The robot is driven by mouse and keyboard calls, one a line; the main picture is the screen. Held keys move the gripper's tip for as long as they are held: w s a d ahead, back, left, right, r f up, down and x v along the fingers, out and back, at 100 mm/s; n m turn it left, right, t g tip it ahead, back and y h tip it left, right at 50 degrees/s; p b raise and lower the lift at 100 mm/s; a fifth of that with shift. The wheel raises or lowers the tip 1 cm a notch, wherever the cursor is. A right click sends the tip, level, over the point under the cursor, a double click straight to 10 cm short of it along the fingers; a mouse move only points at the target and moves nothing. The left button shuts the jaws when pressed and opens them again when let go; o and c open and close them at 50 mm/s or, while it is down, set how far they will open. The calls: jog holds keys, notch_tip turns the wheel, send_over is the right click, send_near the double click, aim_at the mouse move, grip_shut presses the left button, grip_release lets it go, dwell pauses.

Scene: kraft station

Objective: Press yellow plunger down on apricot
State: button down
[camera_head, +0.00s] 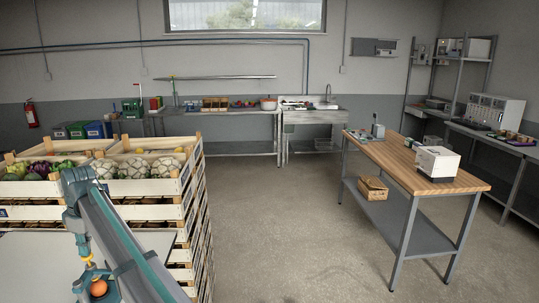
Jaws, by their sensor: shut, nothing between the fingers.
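The apricot (98,288) is a small orange ball at the lower left, on or within a teal holder (78,289) whose details are small. The yellow plunger (88,260) shows as a small yellow piece just above the apricot. I cannot tell whether the plunger touches the fruit. My gripper (84,249) points down from the end of my teal and grey arm and is shut, close above the plunger. Contact between gripper and plunger is too small to make out. My arm hides part of the space to the right of the apricot.
A pale worktop (30,270) lies around the apricot. Stacked wooden crates (185,185) of vegetables stand close behind my arm. A wooden-topped table (400,155) with a white device (437,163) stands at the right. Open floor (280,230) lies between.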

jog(key=shift+f, duration=0.7)
dwell(0.5)
jog(key=shift+r+p, duration=1.6)
jog(key=shift+r, duration=2.45)
